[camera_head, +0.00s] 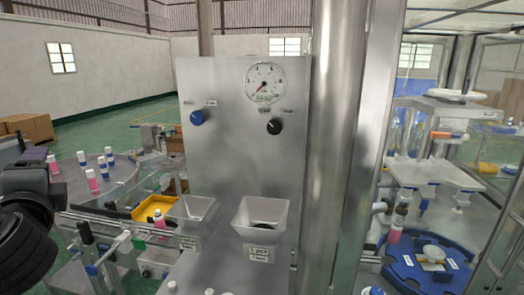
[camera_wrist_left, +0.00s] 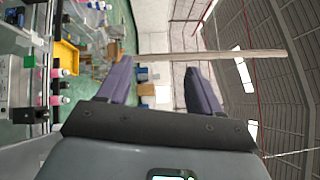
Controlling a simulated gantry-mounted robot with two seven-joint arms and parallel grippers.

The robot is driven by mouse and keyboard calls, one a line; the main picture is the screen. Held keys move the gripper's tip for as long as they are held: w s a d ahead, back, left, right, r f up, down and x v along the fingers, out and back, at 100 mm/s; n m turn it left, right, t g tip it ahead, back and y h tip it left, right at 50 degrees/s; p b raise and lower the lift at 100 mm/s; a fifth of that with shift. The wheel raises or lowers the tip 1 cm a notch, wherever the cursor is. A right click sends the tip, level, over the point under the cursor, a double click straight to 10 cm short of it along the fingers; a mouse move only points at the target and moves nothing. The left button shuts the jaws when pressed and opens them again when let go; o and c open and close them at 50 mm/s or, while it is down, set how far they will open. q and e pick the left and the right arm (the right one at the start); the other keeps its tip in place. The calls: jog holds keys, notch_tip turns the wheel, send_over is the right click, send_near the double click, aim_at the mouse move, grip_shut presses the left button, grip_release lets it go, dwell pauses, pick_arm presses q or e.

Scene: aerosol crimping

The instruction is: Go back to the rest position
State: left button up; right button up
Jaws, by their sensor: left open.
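My left arm comes in at the left edge of the head view, a dark wrist close to the camera. Only a small part of my left gripper (camera_head: 12,150) shows there, cut off by the frame edge. In the left wrist view the two purple-grey fingers of my left gripper (camera_wrist_left: 154,85) stand wide apart with nothing between them. The gripper is in the air, away from the machine. My right gripper is not in the head view.
A steel panel with a gauge (camera_head: 264,82) and two knobs stands in the middle. Below it are white bins (camera_head: 262,216). A round table (camera_head: 120,172) with pink bottles and a yellow tray (camera_head: 152,206) are at left. A glazed machine with a blue turntable (camera_head: 400,270) is at right.

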pick_arm(q)
jog(key=s+f+n+g+h, duration=0.1)
jog(key=s+f+g+h, duration=0.1)
jog(key=f, duration=1.3)
jog(key=s+f+g+h, duration=0.1)
jog(key=s+f+g, duration=0.1)
jog(key=f, duration=1.4)
jog(key=s+f+n+g+h, duration=0.2)
jog(key=s+f+n+g, duration=0.3)
jog(key=s+f, duration=1.6)
jog(key=s+d+f+n+g+h, duration=0.1)
jog(key=s+d+f+n+h, duration=0.15)
jog(key=d, duration=0.55)
jog(key=s+d+f+n+g+h, duration=0.1)
jog(key=d+f+n+g+h, duration=0.15)
jog(key=d, duration=0.45)
notch_tip(320, 180, up, 27)
jog(key=h+p, duration=0.1)
jog(key=p, duration=2.5)
jog(key=shift+w+d+t, duration=0.2)
jog(key=shift+d+t, duration=0.15)
jog(key=shift+d, duration=0.1)
